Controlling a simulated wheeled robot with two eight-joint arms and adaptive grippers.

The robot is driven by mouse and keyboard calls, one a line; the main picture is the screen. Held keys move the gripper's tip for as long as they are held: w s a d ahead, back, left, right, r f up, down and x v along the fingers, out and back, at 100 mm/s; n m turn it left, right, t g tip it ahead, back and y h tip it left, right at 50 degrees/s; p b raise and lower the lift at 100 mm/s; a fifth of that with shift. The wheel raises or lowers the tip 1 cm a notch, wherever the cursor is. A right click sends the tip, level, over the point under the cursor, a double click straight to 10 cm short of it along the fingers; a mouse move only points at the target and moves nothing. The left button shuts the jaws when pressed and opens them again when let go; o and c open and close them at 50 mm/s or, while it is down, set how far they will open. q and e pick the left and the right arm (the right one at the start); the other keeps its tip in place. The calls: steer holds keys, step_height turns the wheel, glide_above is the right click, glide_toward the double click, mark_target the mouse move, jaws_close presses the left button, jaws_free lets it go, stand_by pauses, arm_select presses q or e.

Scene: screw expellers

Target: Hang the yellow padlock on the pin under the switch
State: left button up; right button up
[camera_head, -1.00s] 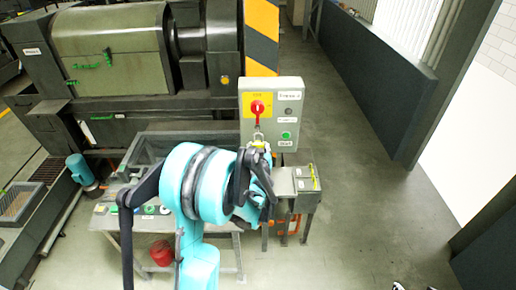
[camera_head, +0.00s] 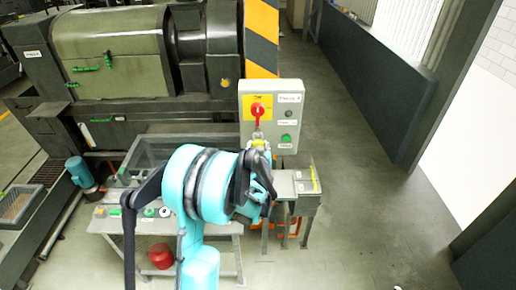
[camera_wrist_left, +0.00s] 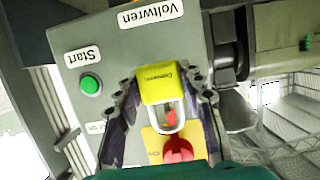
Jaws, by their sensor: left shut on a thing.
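The yellow padlock (camera_wrist_left: 163,83) is between the fingers of my left gripper (camera_wrist_left: 167,95), which is shut on it. Its pale shackle (camera_wrist_left: 168,124) points toward the red rotary switch (camera_wrist_left: 178,150) on the grey control box. In the head view, the padlock (camera_head: 260,146) shows as a small yellow patch just below the red switch (camera_head: 257,110), and my left gripper (camera_head: 261,160) is in front of the box's lower edge. A small reddish part shows through the shackle loop. I cannot tell whether the pin is inside the loop. My right gripper is not in view.
The control box (camera_head: 270,90) also has a green start button (camera_head: 286,138). A metal table (camera_head: 222,232) and a red pot (camera_head: 161,256) are below my arm. A large green-grey machine (camera_head: 110,55) stands behind.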

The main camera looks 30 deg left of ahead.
arm_select(q)
steer(key=shift+w+a+b, duration=0.2)
steer(key=shift+w+a, duration=0.2)
steer(key=shift+w, duration=0.25)
steer(key=shift+w+a+b, duration=0.15)
steer(key=shift+w+a, duration=0.25)
steer(key=shift+w, duration=0.25)
stand_by(0.4)
steer(key=shift+r, duration=0.15)
stand_by(0.3)
steer(key=shift+f+b, duration=0.45)
steer(key=shift+b, duration=0.15)
steer(key=shift+f, duration=0.2)
